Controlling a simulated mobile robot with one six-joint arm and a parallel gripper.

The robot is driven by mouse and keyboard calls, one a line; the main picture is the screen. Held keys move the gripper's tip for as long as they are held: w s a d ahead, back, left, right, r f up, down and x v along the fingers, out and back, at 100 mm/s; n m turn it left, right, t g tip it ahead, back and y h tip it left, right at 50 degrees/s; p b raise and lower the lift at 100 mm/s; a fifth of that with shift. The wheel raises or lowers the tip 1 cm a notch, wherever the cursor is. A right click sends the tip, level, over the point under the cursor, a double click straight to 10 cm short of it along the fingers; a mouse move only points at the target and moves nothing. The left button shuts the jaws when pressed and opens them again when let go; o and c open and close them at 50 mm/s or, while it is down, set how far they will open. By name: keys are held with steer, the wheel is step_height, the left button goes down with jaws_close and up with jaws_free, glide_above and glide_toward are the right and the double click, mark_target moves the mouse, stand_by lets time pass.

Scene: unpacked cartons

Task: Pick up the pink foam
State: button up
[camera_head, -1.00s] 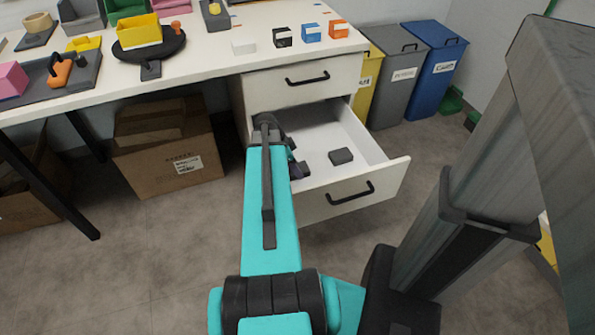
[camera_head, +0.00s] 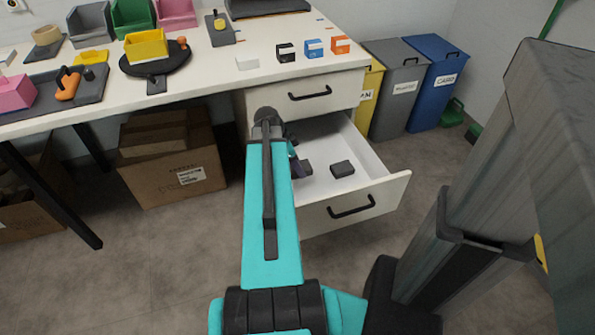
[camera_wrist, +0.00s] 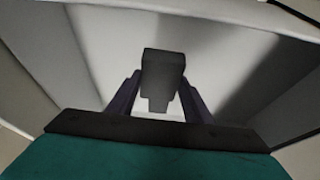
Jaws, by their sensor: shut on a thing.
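A pink block (camera_head: 15,93) sits at the far left of the desk, on a dark tray, in the head view; I cannot tell if it is foam. My gripper (camera_head: 303,168) is over the open drawer, partly hidden by my arm. In the wrist view its two fingers (camera_wrist: 160,100) are shut on a dark grey piece (camera_wrist: 163,68), wide above and narrower below. No pink shows between the fingers. A separate dark grey block (camera_head: 343,168) lies on the drawer floor, to the right of my gripper.
The open white drawer (camera_head: 385,187) has walls around my gripper. The desk (camera_head: 215,68) holds a yellow bin (camera_head: 146,44), a pink bin (camera_head: 177,14) and small boxes. A cardboard carton (camera_head: 175,185) stands under it. Grey (camera_head: 398,90) and blue (camera_head: 437,75) bins stand to the right.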

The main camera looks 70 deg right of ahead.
steer(key=shift+r, duration=1.05)
steer(key=shift+s, duration=0.15)
